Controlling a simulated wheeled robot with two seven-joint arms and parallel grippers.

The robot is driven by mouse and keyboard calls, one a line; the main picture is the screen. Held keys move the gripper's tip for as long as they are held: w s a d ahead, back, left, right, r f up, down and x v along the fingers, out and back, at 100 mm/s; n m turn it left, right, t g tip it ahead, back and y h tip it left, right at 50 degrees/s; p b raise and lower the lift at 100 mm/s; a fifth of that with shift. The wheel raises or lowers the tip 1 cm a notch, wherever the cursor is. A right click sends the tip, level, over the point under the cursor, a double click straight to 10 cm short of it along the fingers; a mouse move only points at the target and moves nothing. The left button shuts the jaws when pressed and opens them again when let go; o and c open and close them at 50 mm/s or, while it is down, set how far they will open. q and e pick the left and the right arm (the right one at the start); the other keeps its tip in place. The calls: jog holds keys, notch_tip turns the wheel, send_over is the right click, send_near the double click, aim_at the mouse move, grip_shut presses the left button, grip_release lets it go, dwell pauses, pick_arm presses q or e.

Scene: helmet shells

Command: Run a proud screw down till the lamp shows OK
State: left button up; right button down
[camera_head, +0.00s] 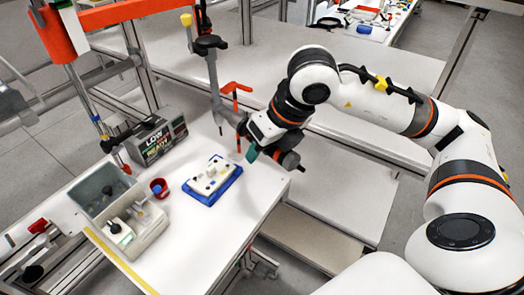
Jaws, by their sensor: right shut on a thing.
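My right gripper (262,148) is beyond the white part, near the table's far right edge. It is shut on a slim red tool (236,98), whose upper end rises beside a grey upright; the grip itself is mostly hidden. The white part (208,179), with several dark spots, sits on a blue holder (231,180). I cannot tell which screw stands proud. The lamp box (156,139) shows the words LOW and READY. My left gripper is not in view.
A grey bin (93,194) and a pale block with knobs (142,228) stand at the left, with a red cup (158,187) beside them. A grey upright (214,82) stands close to my right gripper. The table (205,240) is clear at the front.

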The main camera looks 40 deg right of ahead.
jog(key=shift+f+n+y+b, duration=0.1)
jog(key=shift+n+y+b, duration=0.2)
jog(key=shift+n+b, duration=0.45)
jog(key=shift+n+g+y, duration=0.3)
jog(key=shift+n+g, duration=0.2)
jog(key=shift+n, duration=0.75)
jog(key=shift+w+d, duration=0.2)
jog(key=w+d+b, duration=0.1)
jog(key=w+d, duration=0.4)
jog(key=d, duration=0.2)
